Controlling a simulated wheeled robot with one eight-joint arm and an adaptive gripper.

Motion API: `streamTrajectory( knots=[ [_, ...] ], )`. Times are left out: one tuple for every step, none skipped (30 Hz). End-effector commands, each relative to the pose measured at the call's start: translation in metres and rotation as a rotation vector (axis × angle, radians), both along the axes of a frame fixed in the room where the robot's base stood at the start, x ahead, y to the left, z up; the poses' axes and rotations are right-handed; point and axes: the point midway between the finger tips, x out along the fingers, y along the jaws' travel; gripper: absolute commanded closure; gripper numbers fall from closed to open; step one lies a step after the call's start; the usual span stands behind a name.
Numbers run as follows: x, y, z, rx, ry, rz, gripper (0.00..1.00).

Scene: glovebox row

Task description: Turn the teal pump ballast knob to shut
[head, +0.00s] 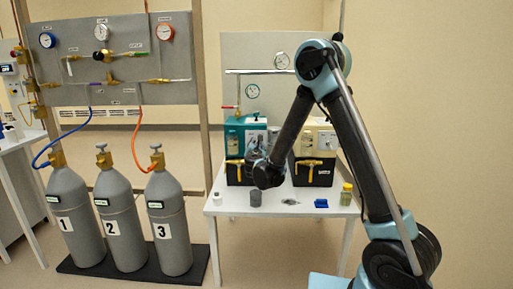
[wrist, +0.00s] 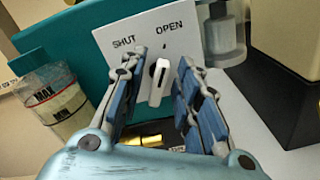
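The teal pump (head: 234,136) stands on the white table, partly behind my arm in the head view. In the wrist view its teal body (wrist: 120,70) carries a white plate (wrist: 190,20) lettered SHUT on the left and OPEN on the right. The ballast knob (wrist: 158,82), a narrow white bar, sits below the lettering. It stands nearly upright, its top leaning slightly right, towards OPEN. My gripper (wrist: 158,88) is open, with blue-padded fingers on both sides of the knob and visible gaps to it. In the head view my arm hides the knob.
A cream pump (head: 318,140) stands right of the teal one. Small items, including a grey cup (head: 255,198), a blue block (head: 321,203) and a jar (head: 346,194), lie along the table's front (head: 230,210). Several gas cylinders (head: 120,215) stand on the left.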

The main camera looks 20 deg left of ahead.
Motion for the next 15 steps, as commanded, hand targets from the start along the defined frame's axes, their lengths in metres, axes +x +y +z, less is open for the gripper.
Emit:
streamTrajectory(
  knots=[
    [-0.0001, 0.0001, 0.0, 0.0, 0.0, 0.0, 0.7],
    [-0.0001, 0.0001, 0.0, 0.0, 0.0, 0.0, 0.7],
    [-0.0002, 0.0001, 0.0, 0.0, 0.0, 0.0, 0.75],
    [-0.0002, 0.0001, 0.0, 0.0, 0.0, 0.0, 0.81],
    [-0.0002, 0.0001, 0.0, 0.0, 0.0, 0.0, 0.88],
    [-0.0002, 0.0001, 0.0, 0.0, 0.0, 0.0, 0.97],
    [-0.0003, 0.0001, 0.0, 0.0, 0.0, 0.0, 1.0],
    [-0.0003, 0.0, -0.0001, 0.0, 0.0, 0.0, 1.0],
    [-0.0003, 0.0, -0.0001, 0.0, 0.0, 0.0, 1.0],
    [-0.0004, -0.0001, -0.0001, 0.0, 0.0, 0.0, 1.0],
    [-0.0003, -0.0001, -0.0001, 0.0, 0.0, 0.0, 1.0],
    [-0.0004, -0.0002, -0.0002, 0.0, 0.0, 0.0, 1.0],
    [-0.0003, -0.0003, -0.0002, -0.001, 0.0, -0.001, 1.0],
    [-0.0003, -0.0003, -0.0002, -0.002, 0.0, -0.001, 1.0],
    [-0.0004, -0.0004, -0.0003, -0.007, -0.001, -0.001, 1.0]
  ],
)
